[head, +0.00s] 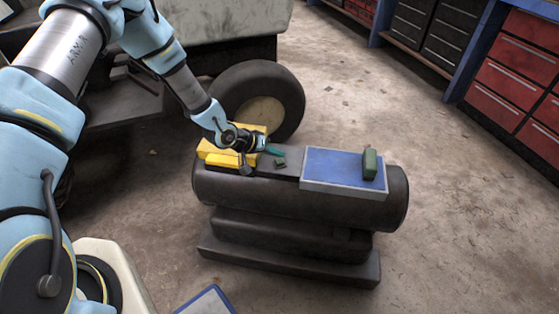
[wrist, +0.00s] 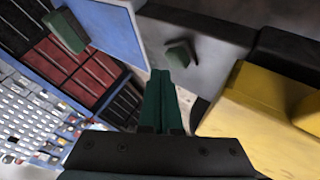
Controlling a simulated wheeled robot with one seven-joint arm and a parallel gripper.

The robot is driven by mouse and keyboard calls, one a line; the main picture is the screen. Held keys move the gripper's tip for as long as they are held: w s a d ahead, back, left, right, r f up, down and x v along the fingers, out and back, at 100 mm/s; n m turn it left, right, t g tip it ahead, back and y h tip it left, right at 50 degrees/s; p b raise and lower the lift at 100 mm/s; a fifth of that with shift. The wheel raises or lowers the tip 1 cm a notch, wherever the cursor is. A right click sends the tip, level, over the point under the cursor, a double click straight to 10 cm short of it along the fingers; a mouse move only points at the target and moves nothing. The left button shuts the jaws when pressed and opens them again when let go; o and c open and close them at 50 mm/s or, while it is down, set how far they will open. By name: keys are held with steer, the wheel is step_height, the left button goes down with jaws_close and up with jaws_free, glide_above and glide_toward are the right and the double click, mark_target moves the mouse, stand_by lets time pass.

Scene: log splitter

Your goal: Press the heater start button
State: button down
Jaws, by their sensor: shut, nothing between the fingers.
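The heater (head: 300,200) is a dark horizontal cylinder on a stepped base, standing on the floor. A small dark green button-like block (head: 280,163) sits on its top, between a yellow block and a blue panel; it also shows in the wrist view (wrist: 180,54). I take it for the start button, but no label is readable. My gripper (head: 275,151) has its teal fingers shut and empty, beside the small green block in the head view. In the wrist view the fingertips (wrist: 159,75) appear just below and left of it, and contact cannot be told.
The yellow block (head: 232,150) lies at the heater's left end, under my wrist. The blue panel (head: 335,168) on the right carries a larger green block (head: 369,163). A wheel (head: 262,100) stands behind. Red drawers (head: 510,70) line the right; the floor between is clear.

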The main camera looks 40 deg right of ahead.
mark_target(276, 163)
stand_by(0.3)
steer(key=shift+f+b, duration=0.35)
steer(key=shift+f, duration=0.05)
steer(key=shift+f+b, duration=0.4)
steer(key=shift+f, duration=0.15)
stand_by(0.6)
stand_by(0.3)
steer(key=shift+r+p, duration=0.6)
steer(key=shift+r, duration=0.4)
steer(key=shift+r+p, duration=1.7)
steer(key=shift+r, duration=0.85)
